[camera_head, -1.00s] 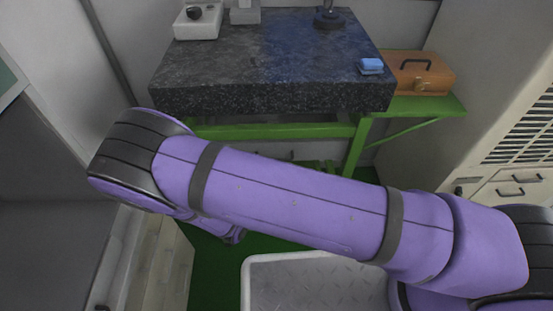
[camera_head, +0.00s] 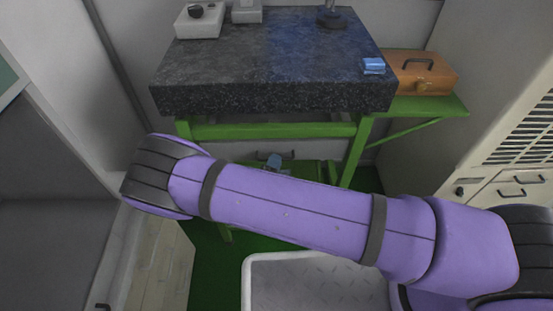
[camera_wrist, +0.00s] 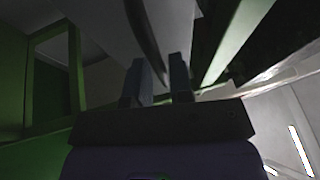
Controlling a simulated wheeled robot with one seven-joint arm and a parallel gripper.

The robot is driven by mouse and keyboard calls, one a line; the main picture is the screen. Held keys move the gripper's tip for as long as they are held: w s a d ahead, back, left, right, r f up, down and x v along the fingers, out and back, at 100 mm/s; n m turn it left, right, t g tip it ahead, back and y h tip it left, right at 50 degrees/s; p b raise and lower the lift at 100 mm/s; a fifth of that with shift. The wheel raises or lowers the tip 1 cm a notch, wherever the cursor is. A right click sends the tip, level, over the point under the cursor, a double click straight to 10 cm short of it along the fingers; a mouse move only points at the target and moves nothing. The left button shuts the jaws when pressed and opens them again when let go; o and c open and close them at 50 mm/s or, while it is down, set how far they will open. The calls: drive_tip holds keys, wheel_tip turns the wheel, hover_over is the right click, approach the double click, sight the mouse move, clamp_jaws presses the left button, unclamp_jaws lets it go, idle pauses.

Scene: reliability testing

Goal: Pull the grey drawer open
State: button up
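In the wrist view a light grey panel (camera_wrist: 112,22), which looks like the grey drawer's front, fills the upper middle. A dark curved handle (camera_wrist: 146,42) runs down from the top edge. My gripper (camera_wrist: 161,72) has its two fingers apart, with the handle's lower end showing between them. I cannot tell whether they touch it. In the head view a grey panel (camera_head: 310,150) shows under the green beam of the table, mostly hidden by my purple arm. My gripper is hidden there too.
A dark granite slab (camera_head: 255,60) on a green frame (camera_head: 270,130) carries instruments and a blue box (camera_head: 374,66). An orange case (camera_head: 424,74) sits on a green side shelf (camera_head: 425,105). A beige cabinet (camera_head: 450,150) stands at right. A small bluish item (camera_head: 273,160) shows behind my arm.

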drive_tip(key=shift+x, duration=0.8)
drive_tip(key=shift+c, duration=0.5)
clamp_jaws()
drive_tip(key=shift+s, duration=0.1)
